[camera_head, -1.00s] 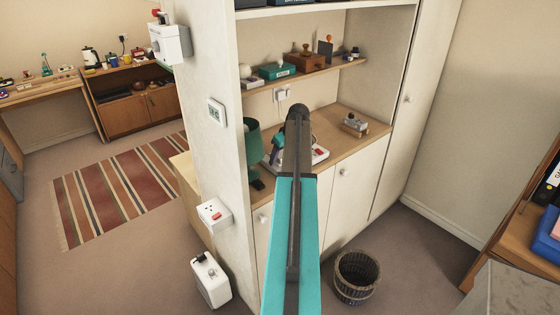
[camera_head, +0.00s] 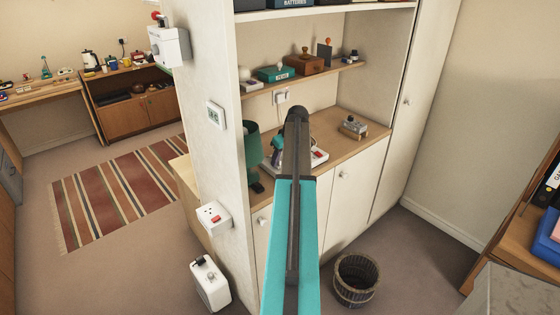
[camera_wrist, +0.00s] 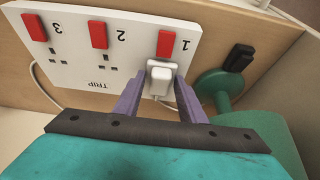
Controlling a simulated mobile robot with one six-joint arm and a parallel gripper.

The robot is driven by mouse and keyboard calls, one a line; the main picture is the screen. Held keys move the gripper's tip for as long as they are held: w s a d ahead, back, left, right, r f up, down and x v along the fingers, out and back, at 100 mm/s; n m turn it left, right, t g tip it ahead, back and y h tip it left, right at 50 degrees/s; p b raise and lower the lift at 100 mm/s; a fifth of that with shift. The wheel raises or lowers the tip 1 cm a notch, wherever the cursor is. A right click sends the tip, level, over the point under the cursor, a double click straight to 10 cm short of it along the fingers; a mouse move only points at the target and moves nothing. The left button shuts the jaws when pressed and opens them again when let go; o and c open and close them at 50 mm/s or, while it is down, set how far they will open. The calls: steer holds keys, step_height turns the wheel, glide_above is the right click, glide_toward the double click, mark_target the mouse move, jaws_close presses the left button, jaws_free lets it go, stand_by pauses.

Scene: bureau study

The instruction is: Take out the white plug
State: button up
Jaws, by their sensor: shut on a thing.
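The white plug (camera_wrist: 161,76) sits at socket 1 of a white power strip (camera_wrist: 68,70), just below the red switch marked 1. My gripper (camera_wrist: 160,88) has its two purple fingers on either side of the plug, shut on it. The plug's face towards the strip is hidden, so I cannot tell how deep its pins sit. Sockets 2 and 3 are empty. In the head view the power strip (camera_head: 320,156) lies on the wooden counter, partly behind my arm.
A green lamp (camera_head: 252,142) stands left of the strip, close to my gripper. A black switch block (camera_wrist: 239,57) is right of the plug in the wrist view. A grey metal device (camera_head: 353,126) stands on the counter (camera_head: 372,138) at the right. A shelf hangs above.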

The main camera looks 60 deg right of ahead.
steer(key=shift+r+b, duration=0.75)
steer(key=shift+r, duration=0.6)
steer(key=shift+s+r, duration=0.2)
steer(key=shift+s, duration=0.05)
steer(key=s+a+b, duration=0.2)
steer(key=s, duration=0.5)
steer(key=s+a+r+b, duration=0.1)
steer(key=s+a+b, duration=0.1)
steer(key=s, duration=0.5)
steer(key=shift+s+a+r+b, duration=0.3)
steer(key=shift+s+a+b, duration=0.1)
steer(key=shift+a, duration=0.05)
steer(key=shift+r+p, duration=1.1)
steer(key=shift+r, duration=0.55)
steer(key=shift+r+p, duration=1.1)
steer(key=shift+r, duration=0.6)
